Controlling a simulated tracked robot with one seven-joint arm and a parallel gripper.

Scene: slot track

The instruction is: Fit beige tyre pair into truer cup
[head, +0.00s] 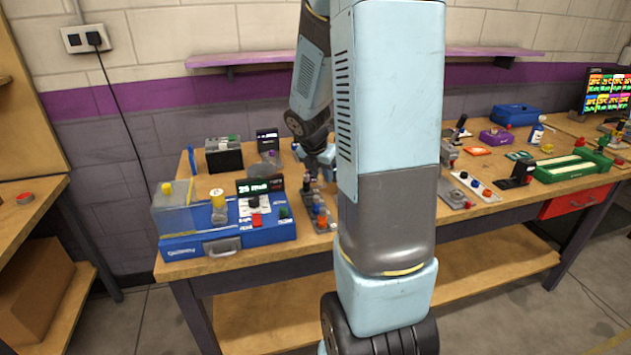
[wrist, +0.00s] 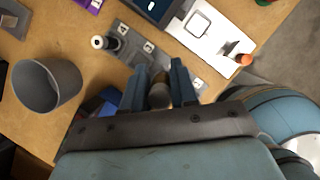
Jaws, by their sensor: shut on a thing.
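My gripper (wrist: 158,76) is shut on a small brownish-beige piece (wrist: 160,94), which looks like the beige tyre pair; only part of it shows between the fingers. The gripper is over the edge of a grey plate with square sockets (wrist: 148,50). An open dark grey cup (wrist: 50,88), perhaps the truer cup, stands apart to the left of the fingers in the wrist view. In the head view my gripper (head: 320,172) is over the left part of the bench, partly hidden by my arm, and the held piece is not clear.
A black-and-white peg (wrist: 100,42) stands on the grey plate. A purple shelf (head: 490,52) is on the wall.

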